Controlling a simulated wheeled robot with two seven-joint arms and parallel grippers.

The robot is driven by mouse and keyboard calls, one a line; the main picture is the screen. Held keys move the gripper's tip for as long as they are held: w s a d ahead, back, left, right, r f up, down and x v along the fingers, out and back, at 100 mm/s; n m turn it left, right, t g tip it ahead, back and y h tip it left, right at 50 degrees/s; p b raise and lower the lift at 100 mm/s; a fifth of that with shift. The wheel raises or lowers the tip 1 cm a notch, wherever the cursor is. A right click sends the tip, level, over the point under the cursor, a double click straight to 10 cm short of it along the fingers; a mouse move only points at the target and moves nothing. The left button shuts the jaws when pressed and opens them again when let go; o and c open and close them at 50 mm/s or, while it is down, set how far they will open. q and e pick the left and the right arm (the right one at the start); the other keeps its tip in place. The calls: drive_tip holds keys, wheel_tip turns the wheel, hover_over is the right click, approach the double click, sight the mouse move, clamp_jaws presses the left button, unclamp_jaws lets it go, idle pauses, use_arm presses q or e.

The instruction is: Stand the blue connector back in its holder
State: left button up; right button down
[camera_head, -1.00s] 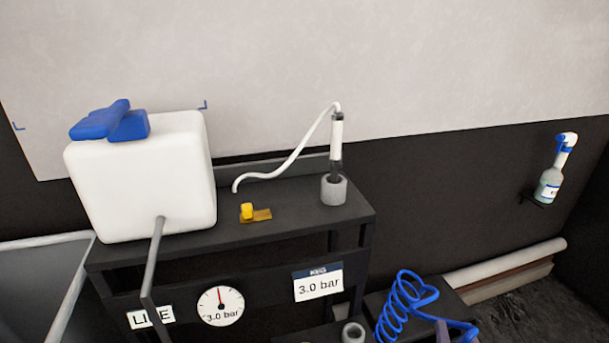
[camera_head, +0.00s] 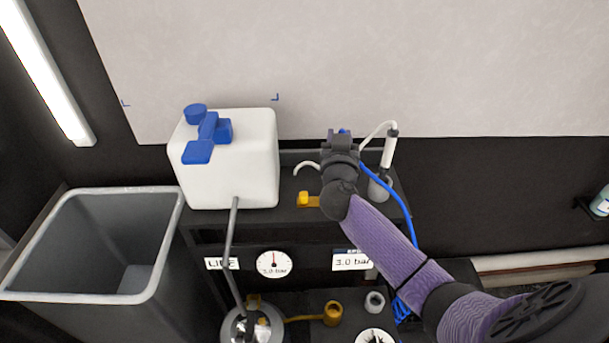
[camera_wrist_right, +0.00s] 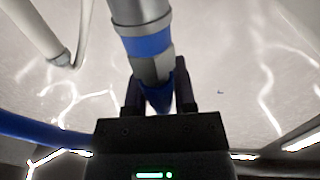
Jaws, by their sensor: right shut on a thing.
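My right gripper (camera_head: 341,142) is above the upper shelf, in front of the white wall. In the wrist view the right gripper (camera_wrist_right: 160,88) is shut on the blue connector (camera_wrist_right: 158,94). A grey cylinder with a blue band rises beyond its fingers; I cannot tell whether it is all one piece. In the head view the gripper hides most of the connector, and the blue hose (camera_head: 378,182) runs down from there. A grey, empty-looking cup holder (camera_head: 374,302) stands on the lower shelf, apart from the gripper. My left gripper is not in view.
A white tank (camera_head: 245,165) with blue parts on top stands left on the shelf. A white wand (camera_head: 389,150) stands in another grey holder (camera_head: 380,190) close right of the gripper. A yellow valve (camera_head: 304,199) is nearby. A grey bin (camera_head: 168,235) stands left.

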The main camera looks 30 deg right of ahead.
wheel_tip(320, 180, down, 10)
drive_tip(key=b, duration=0.6)
drive_tip(key=shift+d+b, duration=0.1)
drive_tip(key=shift+b, duration=0.3)
drive_tip(key=shift+f, duration=0.2)
drive_tip(key=shift+r, duration=0.25)
drive_tip(key=shift+f, duration=0.1)
drive_tip(key=shift+c, duration=2.2)
unclamp_jaws()
